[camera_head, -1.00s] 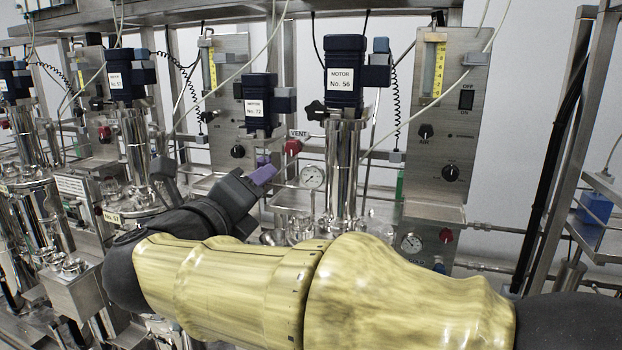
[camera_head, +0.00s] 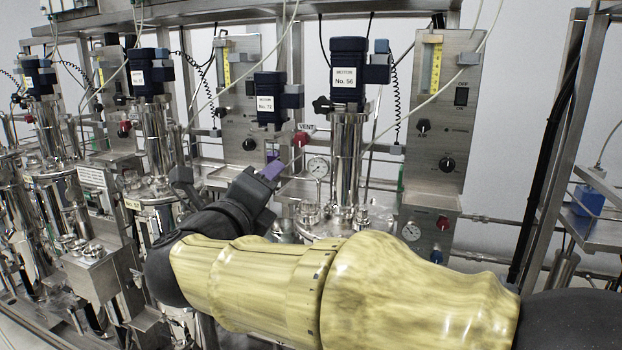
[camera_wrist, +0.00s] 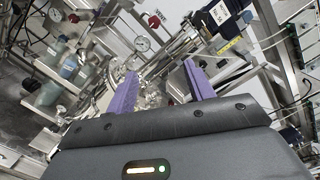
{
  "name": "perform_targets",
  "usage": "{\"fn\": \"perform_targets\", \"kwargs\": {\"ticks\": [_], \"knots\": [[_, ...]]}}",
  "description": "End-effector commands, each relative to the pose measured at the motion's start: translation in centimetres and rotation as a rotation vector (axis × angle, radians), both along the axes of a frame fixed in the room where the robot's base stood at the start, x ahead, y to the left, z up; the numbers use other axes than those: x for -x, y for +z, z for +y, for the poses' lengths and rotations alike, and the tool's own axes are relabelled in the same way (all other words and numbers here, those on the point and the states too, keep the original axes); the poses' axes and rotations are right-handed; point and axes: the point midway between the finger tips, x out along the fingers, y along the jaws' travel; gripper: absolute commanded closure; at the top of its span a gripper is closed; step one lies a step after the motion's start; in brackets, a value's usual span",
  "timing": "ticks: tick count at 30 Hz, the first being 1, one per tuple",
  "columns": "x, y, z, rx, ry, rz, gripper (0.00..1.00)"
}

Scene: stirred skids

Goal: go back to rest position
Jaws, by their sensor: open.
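My gripper (camera_head: 270,170) is at the end of my yellow and black arm, in front of the steel skid. In the head view only part of it shows, with a purple fingertip. In the wrist view my gripper (camera_wrist: 160,85) has its two purple fingers apart with nothing between them. Beyond the fingers are steel vessels and pipes of the skid, seen tilted. I see no contact between the fingers and the skid.
Behind the arm stand the motor No. 56 (camera_head: 347,75), the motor No. 72 (camera_head: 269,98), a red vent knob (camera_head: 300,138) and a switch panel (camera_head: 445,120). A steel frame (camera_head: 545,150) stands at the right. Bottles (camera_wrist: 70,70) show in the wrist view.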

Motion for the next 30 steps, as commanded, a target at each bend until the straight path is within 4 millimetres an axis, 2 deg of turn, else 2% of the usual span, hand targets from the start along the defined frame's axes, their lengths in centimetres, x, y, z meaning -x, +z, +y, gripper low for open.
{"fn": "perform_targets", "kwargs": {"ticks": [8, 11, 14, 18, 22, 26, 30], "knots": [[-3.0, -2.0, -1.0, 0.254, 0.105, 0.038, 0.47], [-4.1, -3.5, -1.4, 0.387, 0.165, 0.07, 0.47], [-5.2, -6.1, -2.1, 0.57, 0.25, 0.129, 0.47], [-5.9, -11.8, -3.9, 0.876, 0.41, 0.26, 0.47], [-4.9, -18.1, -6.8, 1.139, 0.58, 0.418, 0.47], [-2.3, -24.5, -10.7, 1.362, 0.777, 0.597, 0.47], [2.0, -30.2, -14.9, 1.525, 0.997, 0.775, 0.47]]}}
